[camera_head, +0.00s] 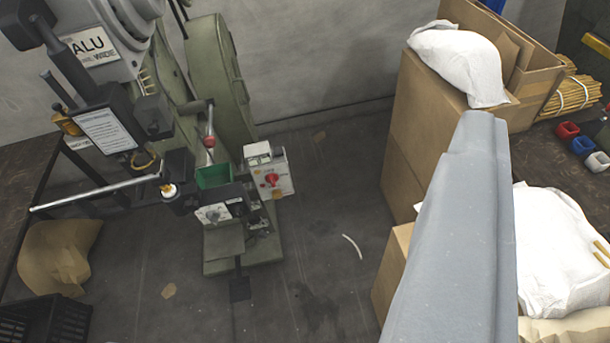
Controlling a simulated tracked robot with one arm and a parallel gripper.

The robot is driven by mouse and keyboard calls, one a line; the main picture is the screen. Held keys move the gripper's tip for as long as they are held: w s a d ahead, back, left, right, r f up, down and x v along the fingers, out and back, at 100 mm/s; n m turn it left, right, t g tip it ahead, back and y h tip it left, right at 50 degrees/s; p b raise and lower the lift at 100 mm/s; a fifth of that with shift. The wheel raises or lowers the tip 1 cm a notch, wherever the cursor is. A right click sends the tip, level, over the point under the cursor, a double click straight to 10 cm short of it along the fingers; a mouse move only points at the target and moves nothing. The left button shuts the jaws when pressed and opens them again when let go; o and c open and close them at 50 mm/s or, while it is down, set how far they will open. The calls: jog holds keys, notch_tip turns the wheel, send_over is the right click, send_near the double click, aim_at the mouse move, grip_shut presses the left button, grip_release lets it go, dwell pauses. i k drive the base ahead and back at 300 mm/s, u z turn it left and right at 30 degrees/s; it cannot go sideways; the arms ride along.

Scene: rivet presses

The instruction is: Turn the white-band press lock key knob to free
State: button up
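A green rivet press (237,90) stands by the back wall at left of centre. A small white control box (258,155) on it carries a red knob (272,179). In front, a dark box has a pale panel with a round dial or knob (214,214). I cannot tell which of these, if either, is the lock key knob, or how it is turned. A small white ring (169,189) shows on a part to the left; no white band can be made out for sure on the press. My gripper is not in view.
A large grey bar, apparently my own arm, crosses the right side. Cardboard boxes (397,140) with white sacks (459,62) stand at right. A metal bar (95,195) juts at left above a paper sack (58,256). The floor (320,240) between is mostly clear.

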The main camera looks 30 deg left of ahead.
aim_at(276, 193)
jog(key=u, duration=0.25)
jog(key=i, duration=1.1)
jog(key=u, duration=0.5)
